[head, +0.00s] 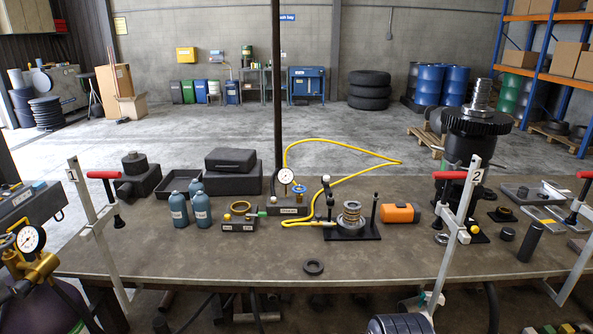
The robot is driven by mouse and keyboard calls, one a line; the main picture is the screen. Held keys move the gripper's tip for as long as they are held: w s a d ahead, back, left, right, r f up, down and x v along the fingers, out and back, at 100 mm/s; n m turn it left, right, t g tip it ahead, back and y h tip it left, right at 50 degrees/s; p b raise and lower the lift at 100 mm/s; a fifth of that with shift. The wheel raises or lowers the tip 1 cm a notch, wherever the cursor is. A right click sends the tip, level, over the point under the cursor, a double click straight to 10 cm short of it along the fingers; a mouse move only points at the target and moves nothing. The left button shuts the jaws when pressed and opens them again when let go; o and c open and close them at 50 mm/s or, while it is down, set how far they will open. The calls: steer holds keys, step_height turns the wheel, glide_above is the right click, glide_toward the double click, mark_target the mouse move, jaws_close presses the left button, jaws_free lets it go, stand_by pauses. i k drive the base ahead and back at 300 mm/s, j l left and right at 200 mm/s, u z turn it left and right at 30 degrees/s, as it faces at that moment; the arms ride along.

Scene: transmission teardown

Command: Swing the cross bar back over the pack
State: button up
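The pack (351,214), a stack of metal rings, stands upright on a black base plate (366,236) near the middle of the bench. A dark post stands at each side of it, the left post (329,204) and the right post (374,209). No bar shows across the top of the pack. The left post has a small fitting near its top; the cross bar is too small to make out for certain. My gripper is not in view.
A yellow hose (340,141) loops behind the press, near a dial gauge (286,176). Upright clamps (450,235) stand along the front edge. The front middle of the bench (230,260) is mostly clear.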

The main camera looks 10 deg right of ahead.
mark_target(325, 180)
steer(key=i+l, duration=0.1)
steer(key=i, duration=0.5)
steer(key=i+l, duration=0.15)
steer(key=i, duration=0.45)
steer(key=j+u, duration=0.05)
